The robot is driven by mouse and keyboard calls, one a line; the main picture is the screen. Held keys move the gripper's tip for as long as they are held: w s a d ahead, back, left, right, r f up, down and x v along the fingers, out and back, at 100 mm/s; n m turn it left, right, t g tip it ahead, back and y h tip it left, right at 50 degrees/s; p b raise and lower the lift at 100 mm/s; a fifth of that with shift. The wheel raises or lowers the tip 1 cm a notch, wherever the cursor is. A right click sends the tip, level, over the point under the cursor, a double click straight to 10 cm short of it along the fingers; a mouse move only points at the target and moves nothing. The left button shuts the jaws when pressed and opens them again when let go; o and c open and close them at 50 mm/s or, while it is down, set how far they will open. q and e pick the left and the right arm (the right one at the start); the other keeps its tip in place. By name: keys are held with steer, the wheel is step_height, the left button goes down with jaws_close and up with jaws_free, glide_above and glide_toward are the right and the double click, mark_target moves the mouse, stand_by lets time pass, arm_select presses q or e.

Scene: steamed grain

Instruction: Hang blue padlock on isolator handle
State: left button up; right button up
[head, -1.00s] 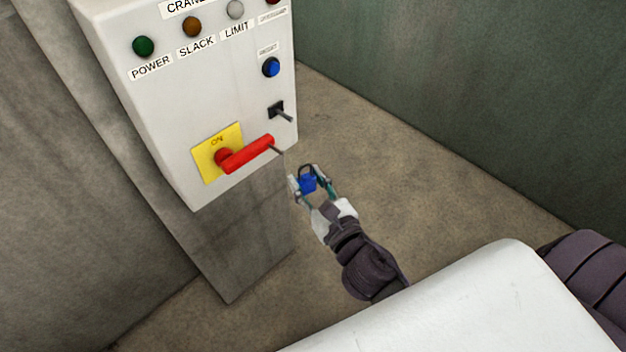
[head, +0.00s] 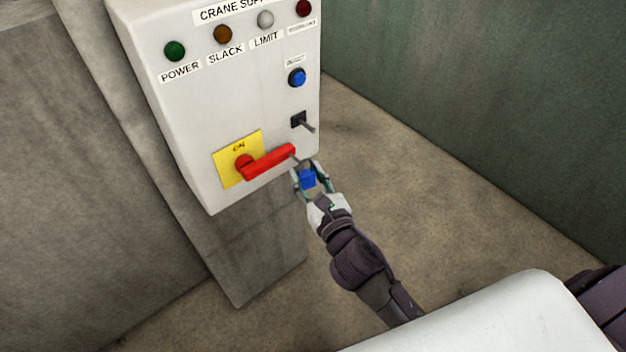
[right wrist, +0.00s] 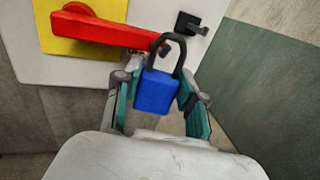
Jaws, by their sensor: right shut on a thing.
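My right gripper (head: 309,178) is shut on the blue padlock (head: 307,182), just below and right of the handle's free end. The padlock is upright in the right wrist view (right wrist: 155,92), its body between the finger pads and its dark shackle up. The red isolator handle (head: 270,162) sits on a yellow plate marked ON and points right, slightly up in the head view. A thin grey piece sticks out at its tip. In the right wrist view the shackle's left side overlaps that dark tip piece (right wrist: 160,41); whether it is threaded I cannot tell. My left gripper is not in view.
The white control box (head: 205,120) carries several lamps, a blue button (head: 297,77) and a black toggle switch (head: 300,121) above right of the handle tip. A concrete pillar stands below the box. A green wall is at the right, with bare floor between.

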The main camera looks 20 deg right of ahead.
steer(key=shift+w+a, duration=0.3)
steer(key=shift+w, duration=0.45)
steer(key=shift+w+a+f, duration=0.2)
steer(key=shift+w+f, duration=0.35)
steer(key=shift+w, duration=0.1)
steer(key=shift+b, duration=0.3)
steer(key=o, duration=1.3)
steer(key=shift+f, duration=0.1)
